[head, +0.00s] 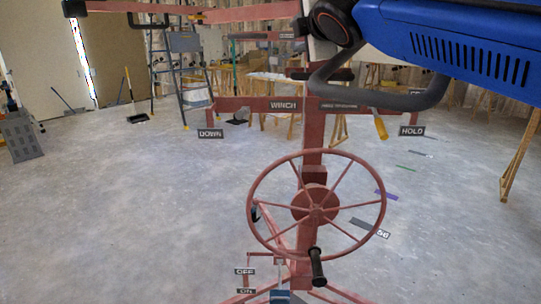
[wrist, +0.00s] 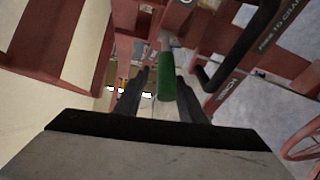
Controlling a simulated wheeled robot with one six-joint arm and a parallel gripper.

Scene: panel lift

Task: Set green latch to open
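The green latch handle (wrist: 167,80) is a short green cylinder in the middle of the wrist view, with a pale metal part at its far end. My gripper (wrist: 160,78) is open, with its two dark fingers on either side of the handle. The handle is closer to the right finger, and a gap shows on its left. I cannot tell whether the right finger touches it. A small sign (wrist: 226,92) to the right is tilted and hard to read.
Red lift frame bars surround the handle, and a black bent bar (wrist: 245,50) is close on its right. In the head view, a red handwheel (head: 315,208), a WINCH sign (head: 283,105) and a yellow lever grip (head: 380,129) show. The floor on the left is open.

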